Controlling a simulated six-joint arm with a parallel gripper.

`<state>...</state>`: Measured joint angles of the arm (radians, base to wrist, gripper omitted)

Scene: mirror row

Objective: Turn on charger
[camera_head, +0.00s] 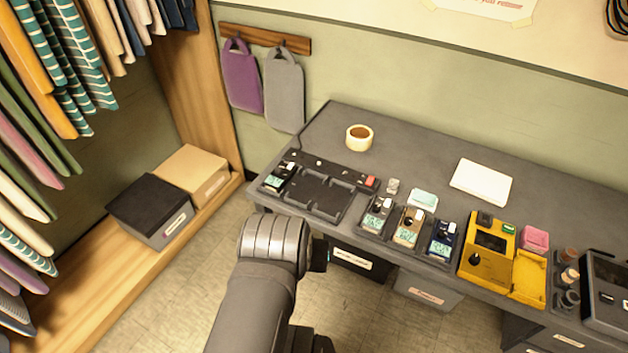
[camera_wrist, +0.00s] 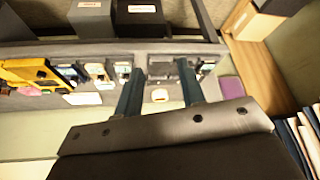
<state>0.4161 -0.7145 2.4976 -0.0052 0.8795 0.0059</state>
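A black charger tray (camera_head: 318,190) lies at the left end of the grey desk in the head view. It has several slots, and one small device (camera_head: 279,177) with a lit screen sits in its left end. A red switch (camera_head: 371,180) is on its back right corner; its on or off position is too small to tell. In the wrist view the charger is partly hidden behind my fingers. My gripper (camera_wrist: 160,72) shows two blue-grey fingers spread apart with nothing between them. In the head view my arm stands in front of the desk, apart from the charger.
Several handheld devices (camera_head: 408,227) stand right of the charger, then a yellow tester (camera_head: 488,255). A tape roll (camera_head: 359,138) and white pad (camera_head: 481,182) lie behind. Boxes (camera_head: 155,210) sit on a low shelf at left.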

